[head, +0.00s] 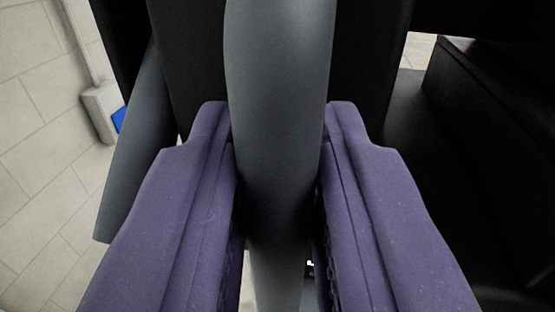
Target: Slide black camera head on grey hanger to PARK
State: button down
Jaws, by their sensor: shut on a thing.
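My gripper (279,135) has two purple fingers, shut on a thick, smooth grey bar (280,60) that runs up the middle of the view between them. Black surfaces (370,60) stand close behind the bar on both sides, and a large black block (500,150) fills the right side. These look like parts of the camera head, but its whole outline is cut off. I cannot tell whether the bar belongs to the head or the hanger. A second grey piece (135,165) slants down at the left. A small white mark, perhaps a letter, shows low between the fingers.
A pale tiled surface (35,150) fills the left edge. A light grey post with a box (98,108) and a blue patch (119,120) stands there. Black parts crowd the right side closely; the open room shows at the left.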

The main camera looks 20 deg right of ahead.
jog(key=c, duration=1.1)
grip_release()
jog(key=shift+w+a+r, duration=0.1)
jog(key=shift+a, duration=0.25)
jog(key=shift+d, duration=0.2)
jog(key=b+v, duration=0.1)
jog(key=v, duration=0.6)
jog(key=shift+s+a+b, duration=0.2)
jog(key=shift+s+b, duration=0.15)
jog(key=shift+b, duration=0.05)
